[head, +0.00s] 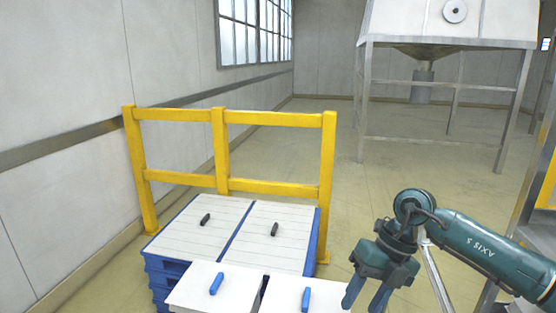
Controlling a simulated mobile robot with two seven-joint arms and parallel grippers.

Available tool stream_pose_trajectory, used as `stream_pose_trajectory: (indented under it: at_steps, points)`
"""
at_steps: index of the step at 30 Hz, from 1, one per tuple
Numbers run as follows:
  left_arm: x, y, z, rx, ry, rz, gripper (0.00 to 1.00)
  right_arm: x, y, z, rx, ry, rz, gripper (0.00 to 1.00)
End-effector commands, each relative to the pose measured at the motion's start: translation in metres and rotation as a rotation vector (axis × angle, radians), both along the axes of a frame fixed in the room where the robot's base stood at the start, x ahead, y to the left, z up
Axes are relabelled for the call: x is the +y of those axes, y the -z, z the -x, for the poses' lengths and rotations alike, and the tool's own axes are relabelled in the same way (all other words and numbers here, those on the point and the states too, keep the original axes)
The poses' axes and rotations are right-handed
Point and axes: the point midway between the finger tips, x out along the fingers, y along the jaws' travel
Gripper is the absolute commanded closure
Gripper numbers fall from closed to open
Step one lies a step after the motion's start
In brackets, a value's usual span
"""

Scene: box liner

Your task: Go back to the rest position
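My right arm comes in from the right, and its teal gripper (366,297) hangs at the lower right, fingers pointing down. The fingers are apart and I see nothing between them; the lowest part of the gripper is near the bottom edge. It is just right of a white panel (335,292) with a blue handle (306,299); I cannot tell whether it is above or beside it. My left gripper is not in view.
Another white panel (190,290) has a blue handle (216,284). Behind are white lids with black handles (205,220) on a blue stack (160,270). A yellow guardrail (220,150) stands behind, a hopper (445,25) farther back. The middle floor (420,180) is clear.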

Motion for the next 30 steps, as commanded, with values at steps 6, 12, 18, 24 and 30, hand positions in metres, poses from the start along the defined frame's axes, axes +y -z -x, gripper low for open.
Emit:
stream_pose_trajectory:
  at_steps: [6,12,18,24,30]
  points:
    - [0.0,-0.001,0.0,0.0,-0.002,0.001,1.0,0.138,0.009,0.064,0.146,0.004,-0.717,0.56]
    - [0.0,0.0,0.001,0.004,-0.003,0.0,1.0,0.181,-0.024,0.074,0.279,0.364,-1.285,0.56]
    - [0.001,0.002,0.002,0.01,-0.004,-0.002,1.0,0.147,-0.004,0.049,0.409,1.004,-1.592,0.56]
    - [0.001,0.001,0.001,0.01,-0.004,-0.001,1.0,0.078,0.098,0.063,0.552,1.779,-1.522,0.56]
    - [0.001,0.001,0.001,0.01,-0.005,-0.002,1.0,0.035,0.189,0.13,0.688,2.305,-1.219,0.56]
